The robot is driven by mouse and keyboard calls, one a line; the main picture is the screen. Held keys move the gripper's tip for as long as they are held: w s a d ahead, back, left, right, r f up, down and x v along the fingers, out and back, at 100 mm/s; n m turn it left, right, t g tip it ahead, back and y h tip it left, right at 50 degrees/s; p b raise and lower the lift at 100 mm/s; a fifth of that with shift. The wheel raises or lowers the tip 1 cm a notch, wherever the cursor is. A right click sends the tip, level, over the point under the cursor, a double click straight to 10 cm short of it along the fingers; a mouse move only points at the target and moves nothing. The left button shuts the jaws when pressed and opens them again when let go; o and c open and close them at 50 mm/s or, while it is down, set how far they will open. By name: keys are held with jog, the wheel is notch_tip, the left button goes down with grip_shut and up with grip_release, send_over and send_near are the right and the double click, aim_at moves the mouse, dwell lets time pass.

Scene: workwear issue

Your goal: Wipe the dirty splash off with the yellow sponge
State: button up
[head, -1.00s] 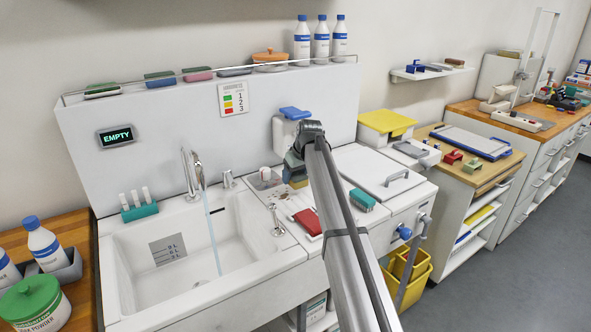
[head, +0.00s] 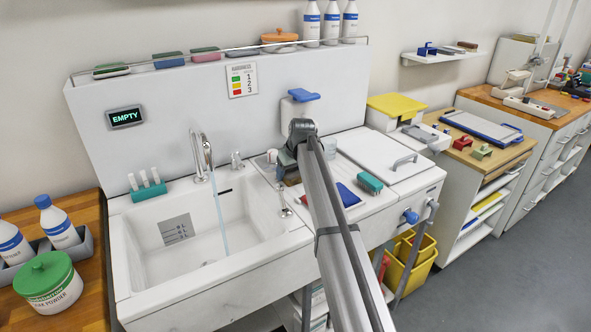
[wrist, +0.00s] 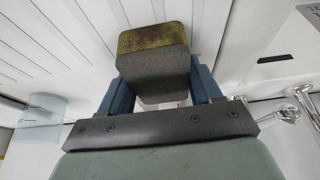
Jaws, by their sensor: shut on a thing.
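My gripper (wrist: 158,84) is shut on a block-shaped sponge (wrist: 154,66) in the wrist view. The sponge has a dull yellow-brown layer and a shaded grey body, between two blue fingers. In the head view my gripper (head: 289,170) is low over the ribbed white drainboard, just right of the sink basin, and the held sponge (head: 292,180) shows only partly beneath it. I cannot tell whether the sponge touches the surface. The dirty splash cannot be made out clearly; my gripper and arm cover part of the drainboard.
Water runs from the tap (head: 208,150) into the white sink (head: 135,245). A small white cup-like item (head: 272,156) stands close by my gripper. A red-and-blue item (head: 347,195) and a green sponge (head: 369,182) lie right of my arm. A soap dispenser (head: 297,110) hangs behind.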

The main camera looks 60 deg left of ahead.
aim_at(276, 182)
jog(key=shift+s, duration=2.6)
jog(key=shift+w, duration=3.2)
jog(key=shift+w+r, duration=0.15)
jog(key=shift+w, duration=1.7)
jog(key=shift+s+d+f, duration=0.2)
jog(key=shift+s+d, duration=0.1)
jog(key=shift+d, duration=0.05)
jog(key=shift+s+r, duration=0.1)
jog(key=shift+s, duration=4.4)
jog(key=shift+w+a, duration=0.1)
jog(key=shift+w, duration=5)
notch_tip(276, 182, up, 8)
